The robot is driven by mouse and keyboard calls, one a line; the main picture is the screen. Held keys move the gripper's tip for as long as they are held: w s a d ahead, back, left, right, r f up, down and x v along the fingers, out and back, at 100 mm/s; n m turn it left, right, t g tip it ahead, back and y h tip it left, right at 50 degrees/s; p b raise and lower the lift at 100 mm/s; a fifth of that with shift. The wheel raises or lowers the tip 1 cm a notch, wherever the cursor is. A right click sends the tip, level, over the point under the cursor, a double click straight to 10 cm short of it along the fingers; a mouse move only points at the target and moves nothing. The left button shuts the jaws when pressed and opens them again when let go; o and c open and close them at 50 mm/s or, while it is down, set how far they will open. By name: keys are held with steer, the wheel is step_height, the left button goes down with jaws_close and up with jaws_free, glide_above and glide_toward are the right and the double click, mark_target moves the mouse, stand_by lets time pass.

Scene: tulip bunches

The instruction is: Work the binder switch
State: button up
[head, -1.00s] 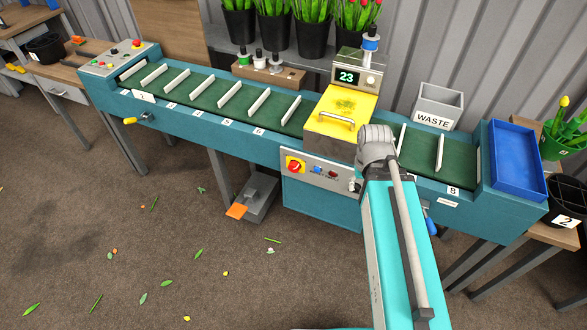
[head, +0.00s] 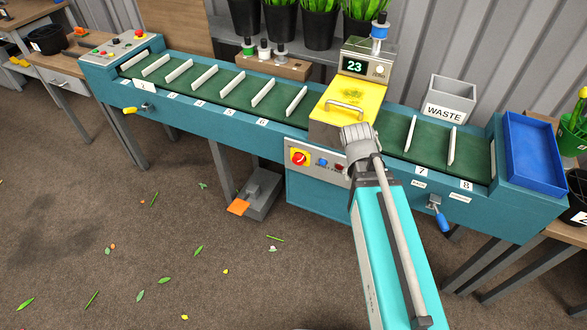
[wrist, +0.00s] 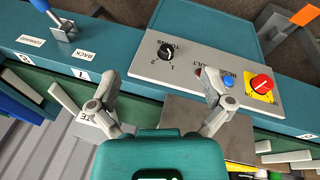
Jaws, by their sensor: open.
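The binder (head: 350,105) has a yellow cover with a handle and a display reading 23. Its grey control panel (wrist: 205,60) carries a red knob on a yellow plate (wrist: 262,84), a blue button (wrist: 228,78), a small red part beside it and a black rotary knob (wrist: 165,50) marked 1 and 2. The red knob also shows in the head view (head: 300,158); the black knob is hidden there behind my arm. My gripper (wrist: 160,86) is open and empty, its fingers apart on the panel's near side in the wrist view. I cannot make out the switch's name.
A green conveyor (head: 225,90) with white dividers runs both ways from the binder. A lever with a blue handle (head: 437,212) hangs at its right front, near the labels BACK and FORWARD. A WASTE bin (head: 450,100), blue tray (head: 533,155) and orange pedal (head: 238,207) stand around.

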steer(key=w+a+f+t+h+b, duration=0.2)
steer(key=w+a+f+b, duration=0.25)
steer(key=f+b, duration=0.2)
steer(key=m+t+h+b, duration=0.1)
steer(key=t+b, duration=0.8)
steer(key=b, duration=0.7)
glide_toward(297, 161)
steer(key=v, duration=0.3)
steer(key=shift+a+r+p, duration=0.1)
steer(key=shift+p, duration=0.2)
steer(key=shift+w, duration=0.1)
steer(key=b+x, duration=0.5)
steer(key=x, duration=0.8)
steer(key=shift+w+f, duration=0.1)
steer(key=shift+f, duration=0.2)
